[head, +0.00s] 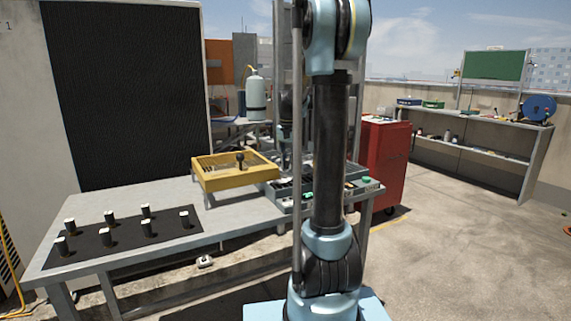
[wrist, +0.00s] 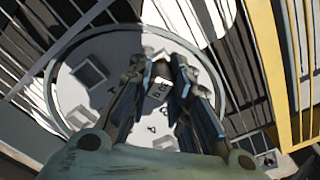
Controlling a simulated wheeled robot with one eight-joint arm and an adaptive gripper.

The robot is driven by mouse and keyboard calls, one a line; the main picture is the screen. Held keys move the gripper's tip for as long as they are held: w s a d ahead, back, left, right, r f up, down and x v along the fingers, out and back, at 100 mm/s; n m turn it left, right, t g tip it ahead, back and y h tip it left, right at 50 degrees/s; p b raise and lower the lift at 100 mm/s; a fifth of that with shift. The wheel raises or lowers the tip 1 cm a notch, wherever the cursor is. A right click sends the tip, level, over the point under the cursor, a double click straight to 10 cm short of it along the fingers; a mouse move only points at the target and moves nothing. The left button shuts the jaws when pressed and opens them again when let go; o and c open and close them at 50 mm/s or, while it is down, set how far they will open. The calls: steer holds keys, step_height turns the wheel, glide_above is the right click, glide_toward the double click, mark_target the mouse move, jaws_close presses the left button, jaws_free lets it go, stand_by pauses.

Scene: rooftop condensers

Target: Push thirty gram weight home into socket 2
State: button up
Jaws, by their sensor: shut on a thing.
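In the wrist view my gripper (wrist: 162,70) is shut on a small pale piece with dark marks, which I take as the thirty gram weight (wrist: 159,88). Little of the weight shows between the fingers, and its marks are too blurred to read. Under it lies a round, pale plate (wrist: 78,108) with a raised rim, square frames and dark marks. I cannot tell which square is socket 2, nor whether the weight is in a socket or above it. In the head view the gripper is mostly hidden behind my arm.
In the head view a black mat (head: 120,245) with several dark, pale-topped cylinders lies on the grey bench (head: 160,195). A yellow tray (head: 235,183) and a grey compartment tray (head: 365,184) stand farther right. A red cabinet (head: 383,160) is behind. Open floor lies right.

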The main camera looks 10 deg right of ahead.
steer(key=shift+s+a+f, duration=0.15)
steer(key=shift+s+f, duration=0.15)
steer(key=shift+s, duration=0.15)
stand_by(0.4)
steer(key=o, duration=1)
steer(key=shift+w+f, duration=0.1)
steer(key=shift+w, duration=0.05)
steer(key=shift+c, duration=0.2)
steer(key=shift+w+f, duration=0.75)
steer(key=shift+w, duration=0.1)
steer(key=shift+s+r, duration=0.45)
steer(key=shift+r, duration=0.15)
